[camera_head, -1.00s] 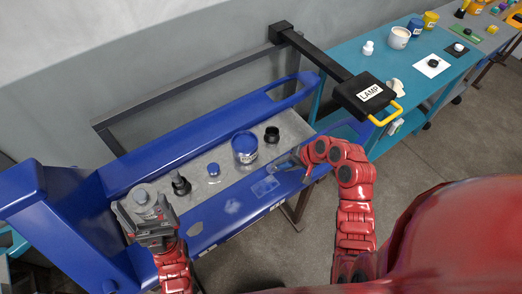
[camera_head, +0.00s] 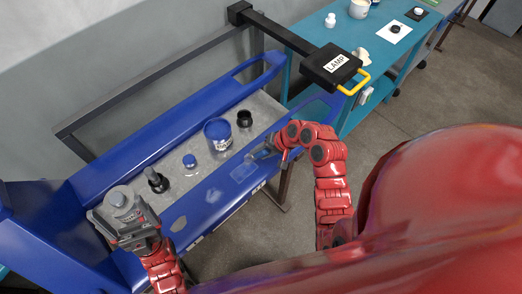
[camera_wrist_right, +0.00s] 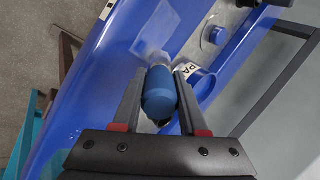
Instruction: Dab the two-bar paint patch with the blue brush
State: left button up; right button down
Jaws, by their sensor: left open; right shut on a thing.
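My right gripper (camera_head: 262,154) is shut on the blue brush (camera_wrist_right: 160,95), whose thick blue handle sits between the fingers in the right wrist view. The brush tip is hard to make out. It is over the blue fork (camera_head: 207,225), close to a pale rectangular patch (camera_head: 243,171). Two other pale patches lie further left along the fork, one in the middle (camera_head: 213,195) and one near my left gripper (camera_head: 178,223). I cannot tell which patch has two bars, or whether the brush touches paint. My left gripper (camera_head: 120,200) is open and empty above the fork's left end.
A grey board (camera_head: 205,172) holds a blue paint pot (camera_head: 217,135), a black jar (camera_head: 244,118), a small blue-capped bottle (camera_head: 190,161) and a black-topped bottle (camera_head: 157,181). A black lamp arm (camera_head: 285,37) with a yellow handle reaches over from behind. A teal table (camera_head: 310,30) stands beyond.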

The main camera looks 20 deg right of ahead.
aim_at(252, 157)
jog(key=shift+a, duration=0.1)
dwell(0.3)
jog(key=shift+w+a+f, duration=0.1)
jog(key=shift+w+a, duration=0.15)
jog(key=shift+a, duration=0.25)
jog(key=shift+w+a+f, duration=0.1)
jog(key=shift+w+a, duration=0.1)
jog(key=shift+a, duration=0.25)
jog(key=shift+f+b, duration=0.45)
jog(key=shift+f, duration=0.4)
jog(key=shift+a+r, duration=0.1)
jog(key=shift+s+a+p, duration=0.2)
jog(key=shift+a+p, duration=0.1)
jog(key=shift+a, duration=0.05)
jog(key=shift+d, duration=0.2)
jog(key=shift+w+d+b, duration=0.35)
jog(key=shift+d, duration=0.35)
jog(key=shift+s+a, duration=0.1)
jog(key=shift+a, duration=0.05)
jog(key=shift+s+a, duration=0.25)
jog(key=shift+a, duration=0.45)
